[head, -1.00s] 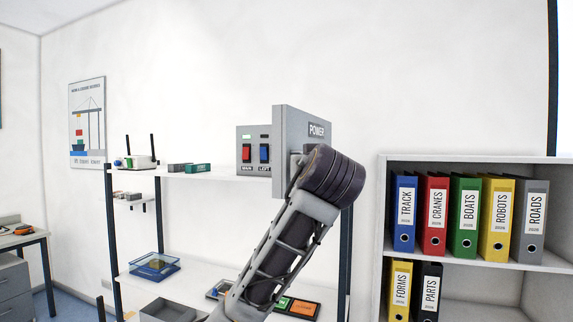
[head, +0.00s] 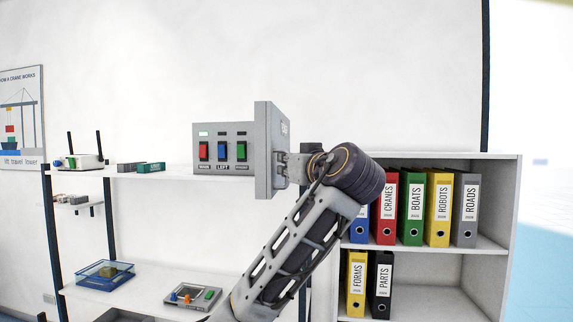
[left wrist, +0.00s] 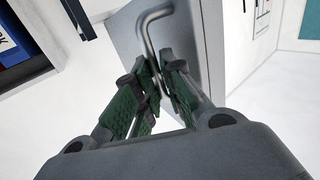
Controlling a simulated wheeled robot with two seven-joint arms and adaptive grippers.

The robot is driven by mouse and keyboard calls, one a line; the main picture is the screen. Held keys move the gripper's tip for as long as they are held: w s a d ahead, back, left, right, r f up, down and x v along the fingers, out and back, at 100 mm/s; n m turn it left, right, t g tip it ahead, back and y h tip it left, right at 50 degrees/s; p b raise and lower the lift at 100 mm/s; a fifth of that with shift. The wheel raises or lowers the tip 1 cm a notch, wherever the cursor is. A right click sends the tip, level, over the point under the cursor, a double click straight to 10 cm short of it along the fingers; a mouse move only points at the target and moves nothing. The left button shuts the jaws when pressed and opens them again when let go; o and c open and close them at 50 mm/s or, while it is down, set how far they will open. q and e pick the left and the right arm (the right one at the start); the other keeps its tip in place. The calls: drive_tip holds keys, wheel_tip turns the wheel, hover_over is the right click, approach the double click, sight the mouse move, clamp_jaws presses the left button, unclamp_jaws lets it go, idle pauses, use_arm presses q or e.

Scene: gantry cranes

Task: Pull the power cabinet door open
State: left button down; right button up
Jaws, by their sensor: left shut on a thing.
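The power cabinet (head: 205,133) is a grey box on the wall above the white shelf. Its red, blue and green switches all show beneath small indicator windows. Its grey door (head: 263,150) stands swung out, seen nearly edge-on at the right of the switches. My left gripper (head: 288,168) is at the outer face of the door, partly hidden behind my wrist. In the left wrist view, the door (left wrist: 198,45) carries a bent metal handle (left wrist: 147,25), and the green-padded fingers (left wrist: 158,80) are shut on it. My right gripper is out of view.
A bookcase (head: 400,158) with several coloured binders stands right of my left arm. The shelf (head: 170,173) below the cabinet holds a router (head: 82,161) and small blocks. A blue tray (head: 103,275) and a switch panel (head: 192,296) lie lower.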

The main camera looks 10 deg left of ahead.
use_arm(q)
drive_tip(key=shift+a+r, duration=0.2)
drive_tip(key=shift+r, duration=0.25)
drive_tip(key=c, duration=1.8)
unclamp_jaws()
drive_tip(key=shift+o, duration=1.3)
drive_tip(key=shift+w, duration=0.15)
drive_tip(key=shift+w+f, duration=0.1)
drive_tip(key=shift+f, duration=0.05)
drive_tip(key=v, duration=1.2)
drive_tip(key=shift+f, duration=0.25)
